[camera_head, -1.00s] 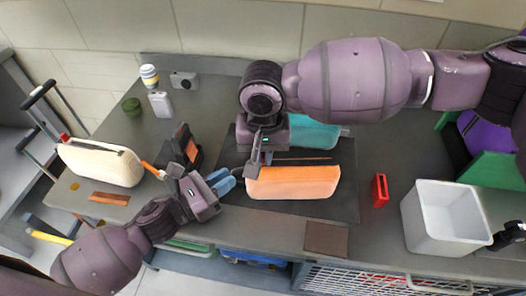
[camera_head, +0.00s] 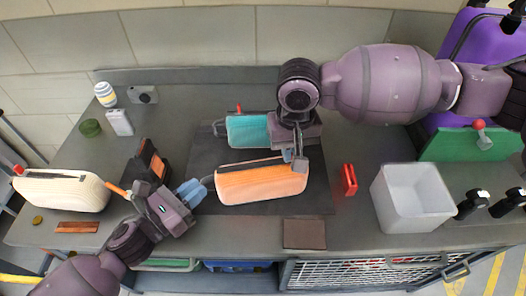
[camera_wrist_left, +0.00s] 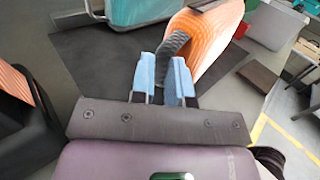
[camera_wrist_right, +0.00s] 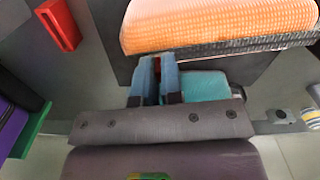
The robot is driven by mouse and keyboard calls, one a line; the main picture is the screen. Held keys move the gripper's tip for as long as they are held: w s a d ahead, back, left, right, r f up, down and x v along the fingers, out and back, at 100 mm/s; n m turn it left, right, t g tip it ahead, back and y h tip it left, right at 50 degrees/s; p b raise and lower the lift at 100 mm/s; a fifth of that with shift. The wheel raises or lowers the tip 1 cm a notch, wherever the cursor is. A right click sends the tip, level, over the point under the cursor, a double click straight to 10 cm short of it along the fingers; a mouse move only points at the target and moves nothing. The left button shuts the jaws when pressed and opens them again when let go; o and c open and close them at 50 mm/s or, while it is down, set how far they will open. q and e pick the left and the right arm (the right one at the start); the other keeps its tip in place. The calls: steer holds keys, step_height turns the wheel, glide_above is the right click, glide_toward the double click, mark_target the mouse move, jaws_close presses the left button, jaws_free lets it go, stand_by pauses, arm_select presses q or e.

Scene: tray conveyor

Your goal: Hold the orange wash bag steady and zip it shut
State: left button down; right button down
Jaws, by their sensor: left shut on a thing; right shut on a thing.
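The orange wash bag (camera_head: 262,183) lies on a dark mat (camera_head: 205,160) with its zip edge along the top. My left gripper (camera_head: 190,190) is shut on the bag's dark grey strap loop at its left end; the loop (camera_wrist_left: 172,48) shows between the blue fingers in the left wrist view. My right gripper (camera_head: 298,160) is at the top right end of the bag. In the right wrist view its blue fingers (camera_wrist_right: 158,72) are shut on a small red piece, seemingly the zip pull, beside the bag's dark zip edge (camera_wrist_right: 220,45). Whether the zip's teeth are joined cannot be made out.
A teal bag (camera_head: 247,131) lies just behind the orange one. A red object (camera_head: 348,180) and a white bin (camera_head: 410,200) stand to the right. A cream bag (camera_head: 62,190) and a dark holder (camera_head: 150,160) stand left. A brown patch (camera_head: 304,234) lies in front.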

steer(key=shift+w+d, duration=0.15)
steer(key=shift+d, duration=0.55)
steer(key=shift+w+d, duration=0.1)
steer(key=shift+d, duration=0.55)
arm_select(q)
steer(key=shift+a, duration=0.1)
arm_select(e)
steer(key=c, duration=1.2)
jaws_free()
steer(key=shift+c, duration=0.2)
step_height(320, 180, up, 12)
arm_select(q)
steer(key=c, duration=1)
jaws_free()
steer(key=shift+c, duration=0.2)
steer(key=shift+s, duration=0.1)
